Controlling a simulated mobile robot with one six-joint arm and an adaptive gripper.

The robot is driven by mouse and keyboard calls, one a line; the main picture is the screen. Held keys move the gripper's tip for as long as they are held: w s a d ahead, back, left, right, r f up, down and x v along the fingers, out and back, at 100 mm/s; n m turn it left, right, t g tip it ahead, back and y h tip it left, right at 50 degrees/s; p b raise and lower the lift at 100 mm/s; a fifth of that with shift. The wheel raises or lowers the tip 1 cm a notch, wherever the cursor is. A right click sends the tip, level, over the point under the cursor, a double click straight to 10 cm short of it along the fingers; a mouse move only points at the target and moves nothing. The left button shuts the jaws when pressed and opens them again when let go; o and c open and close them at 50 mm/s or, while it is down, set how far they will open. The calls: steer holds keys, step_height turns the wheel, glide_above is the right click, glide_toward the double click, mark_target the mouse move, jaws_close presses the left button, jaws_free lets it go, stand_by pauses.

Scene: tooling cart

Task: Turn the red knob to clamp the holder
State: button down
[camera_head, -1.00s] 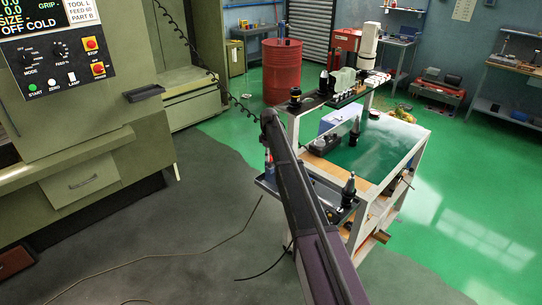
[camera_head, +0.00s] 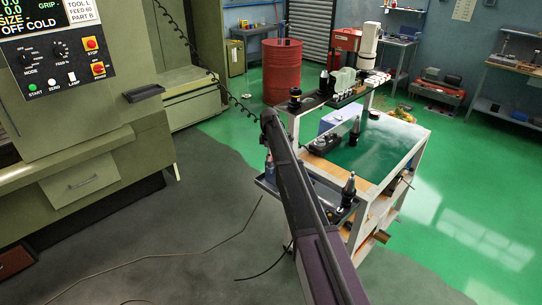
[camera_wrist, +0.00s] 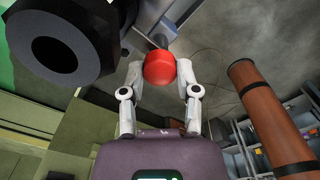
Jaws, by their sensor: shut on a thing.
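The red knob (camera_wrist: 160,68) is in the middle of the wrist view, on a grey shaft that runs up behind it. My gripper (camera_wrist: 160,72) has one pale finger on each side of the knob and is shut on it. In the head view my arm hides the knob and gripper. Black holders stand on the cart (camera_head: 385,205), one upright at its front corner (camera_head: 348,190).
A brown-orange cylinder (camera_wrist: 268,115) stands to the right of my gripper in the wrist view. The green machine (camera_head: 85,150) is left of the cart in the head view, with a coiled black cable hanging between. A red drum (camera_head: 282,70) stands behind. Open floor lies left of the cart.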

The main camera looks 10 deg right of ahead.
steer(key=shift+w+d, duration=0.1)
steer(key=shift+d, duration=0.1)
steer(key=shift+c, duration=1.7)
jaws_free()
steer(key=shift+a, duration=0.1)
steer(key=shift+a+r, duration=0.2)
steer(key=shift+a, duration=0.2)
steer(key=s+d+m, duration=0.1)
steer(key=s+m, duration=1.4)
steer(key=s, duration=3)
steer(key=shift+s+d+f+m, duration=0.2)
steer(key=shift+s+m, duration=0.2)
